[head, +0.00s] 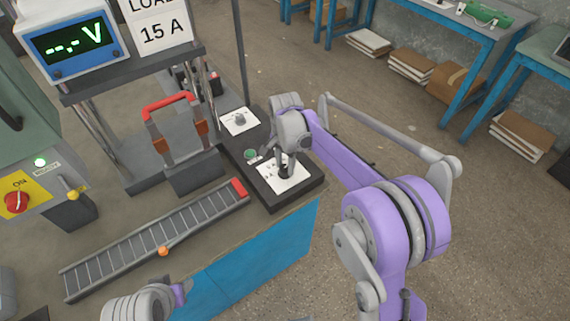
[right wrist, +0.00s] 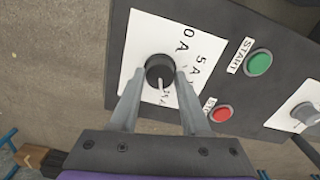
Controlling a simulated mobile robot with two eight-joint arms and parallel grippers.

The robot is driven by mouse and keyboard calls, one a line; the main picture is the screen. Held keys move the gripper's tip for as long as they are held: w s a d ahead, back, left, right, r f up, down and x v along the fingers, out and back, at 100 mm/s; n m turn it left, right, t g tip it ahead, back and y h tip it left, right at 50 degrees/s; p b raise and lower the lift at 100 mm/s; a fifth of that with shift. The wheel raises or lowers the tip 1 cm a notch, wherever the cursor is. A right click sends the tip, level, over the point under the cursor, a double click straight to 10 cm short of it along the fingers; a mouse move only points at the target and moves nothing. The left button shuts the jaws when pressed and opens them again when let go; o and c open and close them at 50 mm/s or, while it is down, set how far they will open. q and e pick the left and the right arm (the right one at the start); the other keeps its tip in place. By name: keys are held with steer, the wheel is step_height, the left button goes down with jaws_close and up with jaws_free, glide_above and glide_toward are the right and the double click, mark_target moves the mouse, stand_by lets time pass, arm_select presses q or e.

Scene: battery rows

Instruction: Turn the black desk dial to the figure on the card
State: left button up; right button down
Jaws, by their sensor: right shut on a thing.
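The card (head: 163,30) reads "LOAD 15 A" at the top of the head view. The black desk dial (right wrist: 159,68) sits on a white scale plate (right wrist: 147,35); a pale pointer mark on it points toward the bottom of the wrist picture. "0 A" and "5 A" are readable on the scale; a further figure is partly hidden by a finger. In the head view the dial (head: 285,170) is under my right gripper (head: 284,157). Its two fingers (right wrist: 160,82) are shut on the dial from both sides. Only part of my left arm shows at the lower left, with no fingers visible.
Beside the dial are a green START button (right wrist: 258,62), a red STOP button (right wrist: 221,113) and a second, pale knob (right wrist: 306,113). A voltmeter (head: 72,44) shows dashes. A red-handled switch (head: 171,103) and a ladder-like strip (head: 157,240) stand left of the dial box.

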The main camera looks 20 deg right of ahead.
mark_target(286, 169)
stand_by(0.4)
steer(key=shift+c, duration=1.9)
jaws_free()
step_height(286, 169, up, 11)
steer(key=p, duration=0.1)
steer(key=s+d+r+n+t+p, duration=0.1)
steer(key=s+r+n+p, duration=0.15)
steer(key=s, duration=0.45)
steer(key=s+d+r+n+t+p, duration=0.1)
steer(key=s+r+n+t, duration=0.15)
steer(key=s, duration=0.35)
steer(key=s+f+n+t+p, duration=0.1)
steer(key=s+f+n, duration=0.1)
steer(key=s, duration=0.5)
steer(key=s+d+f+n+t+p, duration=0.1)
steer(key=s+f+n, duration=0.2)
steer(key=s, duration=0.4)
steer(key=shift+f+n, duration=0.35)
steer(key=shift+n, duration=0.55)
